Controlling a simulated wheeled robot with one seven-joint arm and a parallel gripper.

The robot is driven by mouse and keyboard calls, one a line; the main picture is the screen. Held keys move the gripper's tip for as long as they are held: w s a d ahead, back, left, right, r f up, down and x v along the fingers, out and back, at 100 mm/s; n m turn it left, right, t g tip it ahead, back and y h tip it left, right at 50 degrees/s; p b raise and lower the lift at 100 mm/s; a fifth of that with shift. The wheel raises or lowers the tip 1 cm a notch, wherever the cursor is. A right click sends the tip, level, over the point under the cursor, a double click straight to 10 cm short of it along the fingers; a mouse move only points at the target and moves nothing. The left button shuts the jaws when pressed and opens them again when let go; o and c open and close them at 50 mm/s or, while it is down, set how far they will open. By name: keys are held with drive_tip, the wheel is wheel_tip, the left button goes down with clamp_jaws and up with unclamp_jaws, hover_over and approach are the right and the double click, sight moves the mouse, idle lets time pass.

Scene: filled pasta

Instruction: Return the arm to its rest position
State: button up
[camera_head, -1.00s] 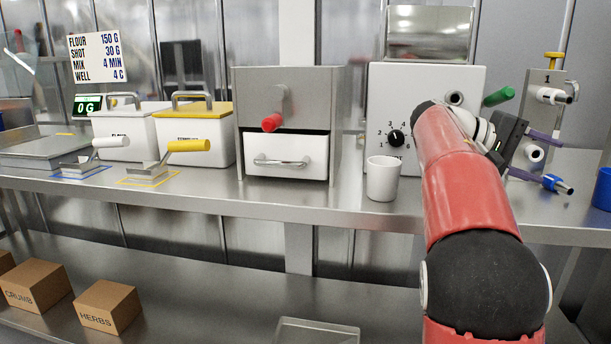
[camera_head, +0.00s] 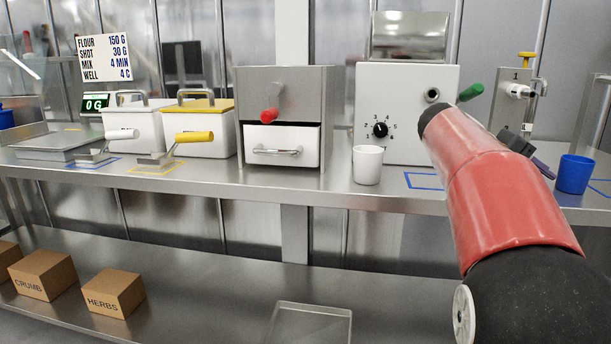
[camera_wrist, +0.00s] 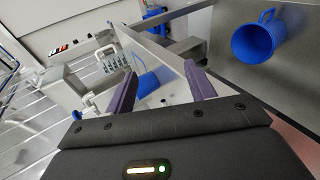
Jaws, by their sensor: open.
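My red and black arm (camera_head: 500,190) reaches over the right part of the steel counter (camera_head: 240,181). In the head view my gripper is mostly hidden behind the arm, with a dark part and a purple finger showing. In the wrist view my gripper (camera_wrist: 160,88) has its two purple fingers spread apart, with nothing held between them. A blue cup (camera_head: 575,174) stands on the counter right of the arm. A blue mug (camera_wrist: 258,42) shows at the upper right of the wrist view, apart from the fingers.
A white cup (camera_head: 367,165) stands before the white machine with a dial (camera_head: 400,105). A drawer unit (camera_head: 284,90) and lidded bins (camera_head: 197,130) stand further left. Boxes (camera_head: 114,292) and a clear tray (camera_head: 308,325) are on the lower shelf. A blue-outlined counter patch (camera_head: 424,181) is bare.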

drive_tip(key=s+a+f+n+t+y, duration=0.1)
drive_tip(key=s+a+f+t+y, duration=0.3)
drive_tip(key=a+f, duration=0.5)
drive_tip(key=s+a+y, duration=0.2)
drive_tip(key=s, duration=0.1)
drive_tip(key=shift+s+a+f+n, duration=0.25)
drive_tip(key=shift+s+f+n, duration=0.05)
drive_tip(key=shift+s+n, duration=0.1)
drive_tip(key=s+a+f+t+y, duration=0.1)
drive_tip(key=s+a+f+y, duration=0.1)
drive_tip(key=s+a+f, duration=0.2)
drive_tip(key=s+a+f+y, duration=0.2)
drive_tip(key=s+a+f, duration=0.2)
drive_tip(key=a, duration=0.2)
drive_tip(key=s+a+f+t+y, duration=0.1)
drive_tip(key=s+a+f+y, duration=0.1)
drive_tip(key=s+a+f, duration=0.2)
drive_tip(key=shift+a+f+t, duration=0.15)
drive_tip(key=shift+a+f, duration=0.05)
drive_tip(key=shift+a, duration=0.3)
drive_tip(key=shift+a+f+t, duration=0.15)
drive_tip(key=shift+a+f, duration=0.05)
drive_tip(key=shift+a, duration=0.25)
